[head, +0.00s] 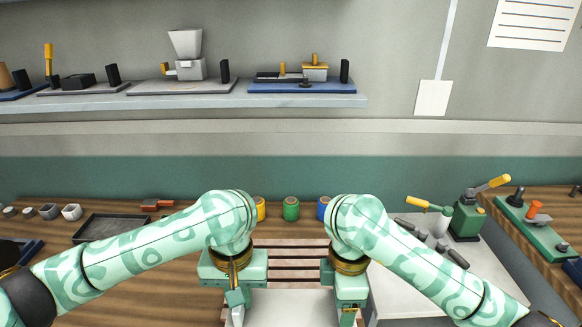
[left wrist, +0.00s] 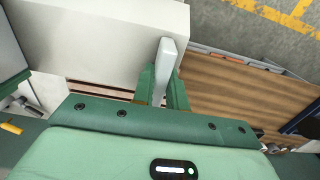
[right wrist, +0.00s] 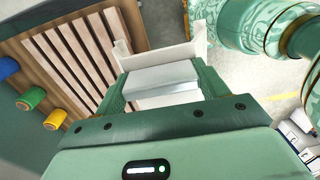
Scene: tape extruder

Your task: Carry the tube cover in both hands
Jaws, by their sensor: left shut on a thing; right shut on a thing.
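The tube cover (head: 290,308) is a pale, box-like piece held in front of me, low in the head view and partly cut off by its bottom edge. My left gripper (head: 237,304) is shut on its left side, and my right gripper (head: 348,308) is shut on its right side. In the left wrist view the cover (left wrist: 105,40) is a broad white face beside the left fingers (left wrist: 165,72). In the right wrist view a white edge of the cover (right wrist: 135,55) shows beyond the right fingers (right wrist: 162,82).
A slatted wooden rack (head: 290,262) lies on the bench beyond the cover. Yellow, green (head: 291,208) and blue spools stand behind it. A dark tray (head: 108,229) is at left. A green lever press (head: 468,215) stands on a pale board at right. A shelf (head: 180,101) holds several devices.

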